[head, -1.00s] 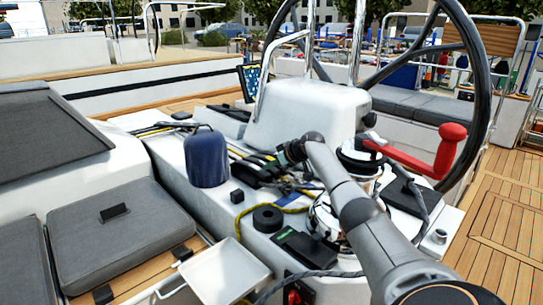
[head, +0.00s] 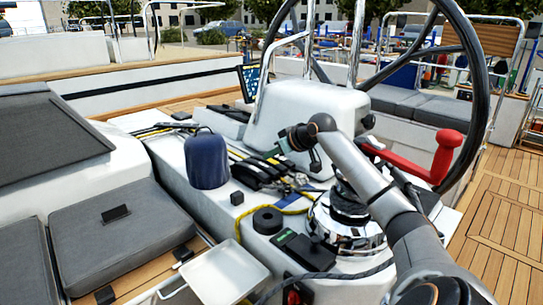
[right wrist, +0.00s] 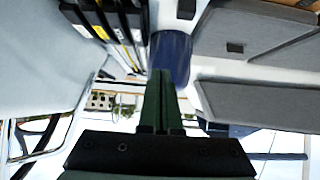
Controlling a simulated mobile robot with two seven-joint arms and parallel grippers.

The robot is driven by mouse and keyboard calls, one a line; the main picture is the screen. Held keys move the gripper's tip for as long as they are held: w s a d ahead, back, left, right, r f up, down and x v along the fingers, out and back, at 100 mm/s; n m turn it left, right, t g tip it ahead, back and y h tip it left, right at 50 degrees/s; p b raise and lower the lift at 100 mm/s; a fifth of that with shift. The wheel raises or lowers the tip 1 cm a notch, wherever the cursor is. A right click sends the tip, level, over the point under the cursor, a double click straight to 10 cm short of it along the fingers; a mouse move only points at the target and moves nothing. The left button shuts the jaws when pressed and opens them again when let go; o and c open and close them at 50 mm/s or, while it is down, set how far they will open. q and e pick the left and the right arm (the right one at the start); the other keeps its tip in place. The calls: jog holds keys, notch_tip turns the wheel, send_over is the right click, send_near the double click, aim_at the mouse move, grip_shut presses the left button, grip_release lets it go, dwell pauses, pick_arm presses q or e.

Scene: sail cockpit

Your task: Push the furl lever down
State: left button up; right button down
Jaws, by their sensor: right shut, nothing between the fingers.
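A bank of black levers (head: 262,172) lies on the white console, with lines running into it. Its levers also show at the top left of the right wrist view (right wrist: 92,22), some with white or yellow labels. I cannot read the labels or tell which one is the furl lever. My right gripper (head: 279,150) is above and behind the bank, pointing left, and appears apart from the levers. Its dark green fingers (right wrist: 158,78) are shut with nothing between them. My right wrist hides part of the console behind it. My left gripper is not in view.
A dark blue covered winch (head: 207,160) stands left of the levers. The steering wheel (head: 484,90) rises behind. A black round piece (head: 267,220) lies in front.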

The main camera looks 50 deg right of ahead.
jog(key=shift+s+a+r, duration=0.35)
jog(key=shift+s+a, duration=0.2)
jog(key=shift+a, duration=0.1)
jog(key=shift+s+a+r, duration=0.4)
jog(key=shift+s+a, duration=0.2)
jog(key=shift+s+a+r, duration=0.35)
jog(key=shift+s+a, duration=0.2)
jog(key=shift+a, duration=0.1)
